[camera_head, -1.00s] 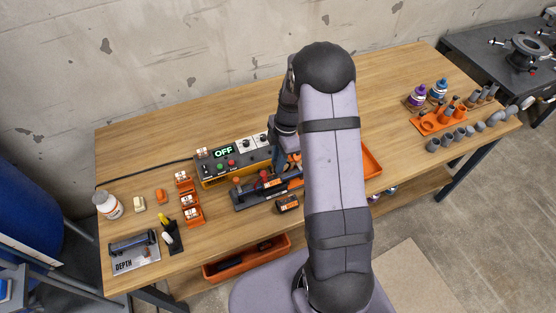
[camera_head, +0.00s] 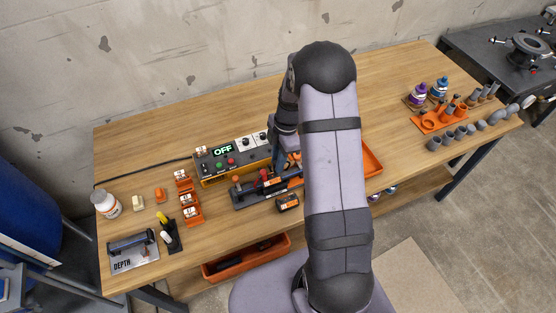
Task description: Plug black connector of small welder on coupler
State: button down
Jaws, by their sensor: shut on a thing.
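The small welder (camera_head: 217,166) is a yellow and grey box with a lit "OFF" display, knobs and coloured buttons, on the wooden table left of my arm. A dark clamp fixture (camera_head: 246,198) with red and orange parts stands in front of it. My gripper (camera_head: 288,160) is low over the right end of this fixture, pointing down, partly hidden by my arm. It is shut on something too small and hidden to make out. I cannot make out the black connector or the coupler.
A small black block with an orange label (camera_head: 287,202) lies in front of the fixture. Orange holders (camera_head: 190,205) stand to the left, by a depth gauge (camera_head: 132,251). An orange tray (camera_head: 371,160) is behind my arm. Grey pipe fittings (camera_head: 459,134) and bottles stand at the right.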

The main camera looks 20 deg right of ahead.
jog(key=shift+f, duration=0.15)
jog(key=shift+f+b, duration=0.35)
jog(key=shift+b, duration=0.2)
jog(key=shift+f+b, duration=0.6)
jog(key=shift+b, duration=0.05)
dwell(1.2)
jog(key=c, duration=1.6)
grip_release()
jog(key=shift+o, duration=1)
jog(key=shift+r, duration=0.15)
jog(key=shift+r+p, duration=2.5)
jog(key=shift+r, duration=1.15)
